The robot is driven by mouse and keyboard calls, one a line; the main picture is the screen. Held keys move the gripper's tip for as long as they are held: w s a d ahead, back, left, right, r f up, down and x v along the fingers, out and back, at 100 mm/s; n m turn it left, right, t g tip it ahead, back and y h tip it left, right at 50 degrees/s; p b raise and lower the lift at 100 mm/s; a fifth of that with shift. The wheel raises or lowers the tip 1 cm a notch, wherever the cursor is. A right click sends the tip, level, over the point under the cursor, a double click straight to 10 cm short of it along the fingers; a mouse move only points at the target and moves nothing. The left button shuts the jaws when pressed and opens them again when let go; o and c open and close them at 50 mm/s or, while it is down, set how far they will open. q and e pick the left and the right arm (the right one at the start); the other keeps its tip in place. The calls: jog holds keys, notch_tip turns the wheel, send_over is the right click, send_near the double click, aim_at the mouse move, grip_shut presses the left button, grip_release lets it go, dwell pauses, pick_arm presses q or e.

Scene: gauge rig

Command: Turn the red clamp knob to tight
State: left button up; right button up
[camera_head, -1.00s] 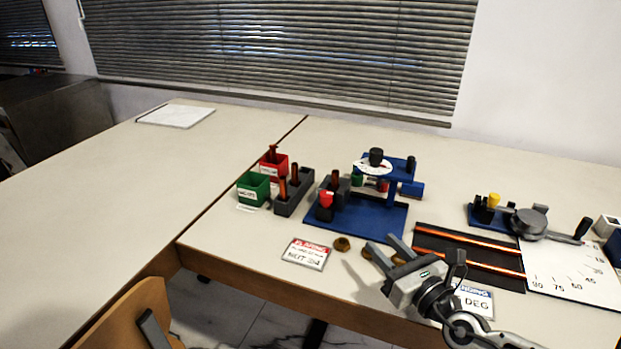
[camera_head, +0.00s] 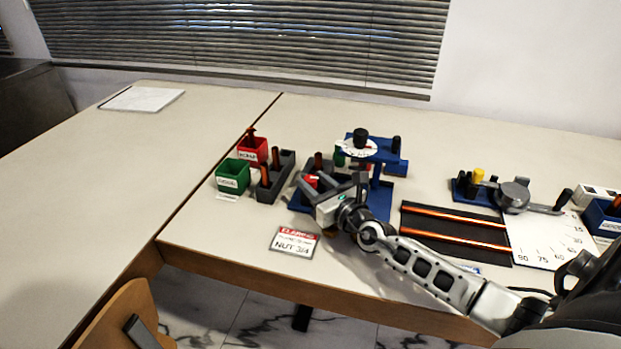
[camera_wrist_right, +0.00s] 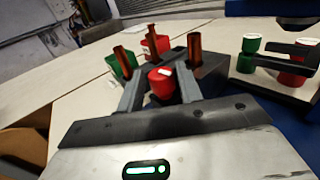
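The red clamp knob (camera_head: 311,181) sits on a dark grey block on the blue base plate (camera_head: 381,205). In the right wrist view, the knob (camera_wrist_right: 161,84) is a red cylinder with a white mark on its top. My right gripper (camera_head: 318,184) is at the knob and partly covers it in the head view. In the right wrist view, its two fingers (camera_wrist_right: 159,88) are apart on either side of the knob, with a visible gap on the left. Contact on the right side is hard to tell. My left gripper is not in view.
A copper rod (camera_wrist_right: 194,52) stands just behind the knob. Green (camera_head: 233,177) and red (camera_head: 252,148) bins and a block with rods are to the left. A raised blue stand with a dial (camera_head: 357,148) is behind right. A sign (camera_head: 295,242) lies in front.

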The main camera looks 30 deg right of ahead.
jog(key=shift+w, duration=1.05)
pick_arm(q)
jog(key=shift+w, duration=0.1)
pick_arm(e)
jog(key=c, duration=0.7)
jog(key=shift+r+m+h+p, duration=0.4)
jog(key=shift+h+p, duration=0.2)
jog(key=shift+p, duration=0.6)
jog(key=shift+f+h+p, duration=0.1)
jog(key=shift+h+p, duration=0.2)
jog(key=shift+p, duration=0.15)
jog(key=shift+f+m+h, duration=0.3)
jog(key=shift+m, duration=0.1)
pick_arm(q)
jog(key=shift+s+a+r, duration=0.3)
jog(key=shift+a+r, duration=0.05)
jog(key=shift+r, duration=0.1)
